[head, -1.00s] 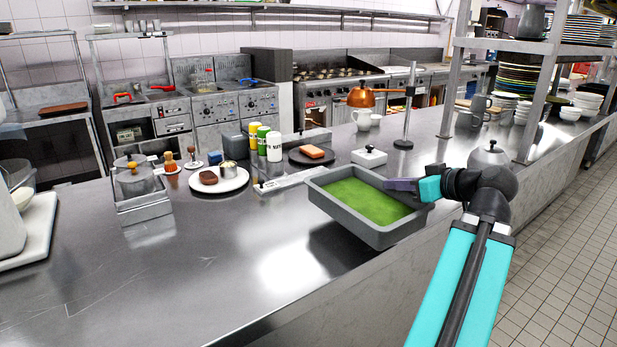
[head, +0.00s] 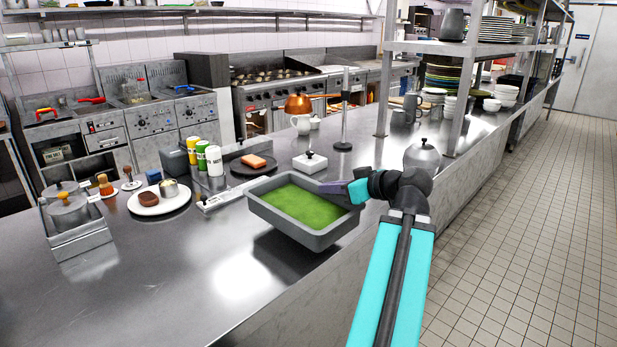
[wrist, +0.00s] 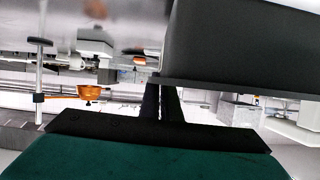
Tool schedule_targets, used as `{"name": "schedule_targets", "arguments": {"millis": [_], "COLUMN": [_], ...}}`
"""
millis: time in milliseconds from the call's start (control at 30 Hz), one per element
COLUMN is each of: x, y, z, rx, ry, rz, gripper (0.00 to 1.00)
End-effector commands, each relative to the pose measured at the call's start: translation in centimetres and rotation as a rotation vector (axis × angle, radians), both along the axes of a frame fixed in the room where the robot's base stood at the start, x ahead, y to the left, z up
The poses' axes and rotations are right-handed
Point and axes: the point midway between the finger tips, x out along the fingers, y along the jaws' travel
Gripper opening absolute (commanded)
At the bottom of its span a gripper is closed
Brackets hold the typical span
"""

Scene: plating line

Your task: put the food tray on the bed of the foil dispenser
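The food tray (head: 258,208) is a grey rectangular pan with a green filling. My gripper (head: 340,188) is shut on its right rim and holds it roughly level above the counter's front edge, with a dark shadow below. In the wrist view the tray's grey wall (wrist: 235,45) fills the upper right, and the dark fingers (wrist: 162,95) meet its rim. No foil dispenser can be told for sure. A long, low metal piece with a small dark knob (head: 222,198) lies behind and left of the tray and may be part of it.
Behind the tray are a dark plate with an orange block (head: 256,162), a white lidded box (head: 309,163) and several bottles (head: 214,161). A domed metal lid (head: 422,158) stands right of my gripper. The steel counter (head: 170,265) is clear at front left.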

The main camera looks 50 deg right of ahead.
Motion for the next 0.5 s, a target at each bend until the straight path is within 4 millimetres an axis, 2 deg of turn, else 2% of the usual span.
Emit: {"name": "schedule_targets", "arguments": {"millis": [33, 267, 500], "x": [0.3, 2.7, 3.1], "y": [0.0, -1.4, -1.6], "z": [0.5, 0.2, 0.2], "rx": [0.002, 0.003, 0.003], "ry": [-0.002, -0.002, -0.004], "rz": [0.001, 0.002, 0.002], "gripper": [0.0, 0.0, 0.0]}}
